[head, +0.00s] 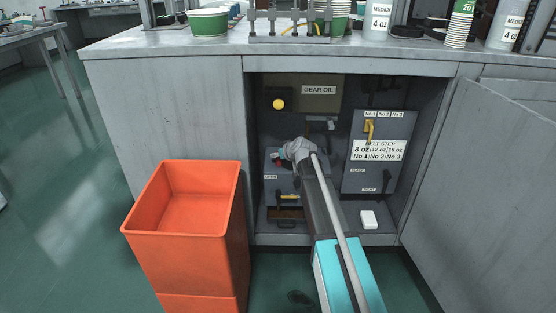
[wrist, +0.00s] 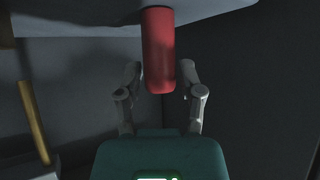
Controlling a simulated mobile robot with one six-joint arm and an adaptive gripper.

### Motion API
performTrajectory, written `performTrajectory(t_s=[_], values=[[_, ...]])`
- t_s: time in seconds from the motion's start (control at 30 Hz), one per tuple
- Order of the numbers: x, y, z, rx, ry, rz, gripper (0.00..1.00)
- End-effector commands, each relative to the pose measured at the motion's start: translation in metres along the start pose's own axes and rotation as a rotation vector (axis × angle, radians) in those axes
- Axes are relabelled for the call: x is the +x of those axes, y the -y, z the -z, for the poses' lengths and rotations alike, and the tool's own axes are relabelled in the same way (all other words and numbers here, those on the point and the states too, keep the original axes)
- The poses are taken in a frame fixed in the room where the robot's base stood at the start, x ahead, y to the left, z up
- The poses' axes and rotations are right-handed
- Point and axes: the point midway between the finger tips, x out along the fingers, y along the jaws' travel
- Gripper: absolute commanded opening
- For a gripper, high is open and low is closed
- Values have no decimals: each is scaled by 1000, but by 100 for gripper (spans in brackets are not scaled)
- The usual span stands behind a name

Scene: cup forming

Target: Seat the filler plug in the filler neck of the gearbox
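In the wrist view a red cylinder (wrist: 158,50) hangs down from a grey surface at the top. My gripper (wrist: 160,78) has its two fingers apart, one on each side of the red cylinder's lower end, with a gap on both sides. In the head view my gripper (head: 288,155) is inside the open cabinet at a grey unit (head: 272,180), and a small red spot shows beside it. A yellow round knob (head: 278,104) sits on the panel labelled GEAR OIL (head: 318,90). I cannot tell which part is the filler plug, and the filler neck is not clearly visible.
An orange bin (head: 185,235) stands left of the cabinet opening. The open cabinet door (head: 480,190) is on the right. A belt step panel (head: 380,180) with a yellow handle (head: 369,130) and a small white box (head: 369,219) are inside. A yellow bar (wrist: 32,115) shows in the wrist view.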

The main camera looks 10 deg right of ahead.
Motion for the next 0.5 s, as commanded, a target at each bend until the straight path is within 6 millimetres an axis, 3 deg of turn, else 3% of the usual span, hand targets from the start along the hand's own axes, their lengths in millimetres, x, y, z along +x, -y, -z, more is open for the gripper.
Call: performTrajectory(t_s=[0.03,0.2,0.5], values=[[0,0,0,0,0,0,30],[0,0,0,0,0,0,0],[0,0,0,0,0,0,0]])
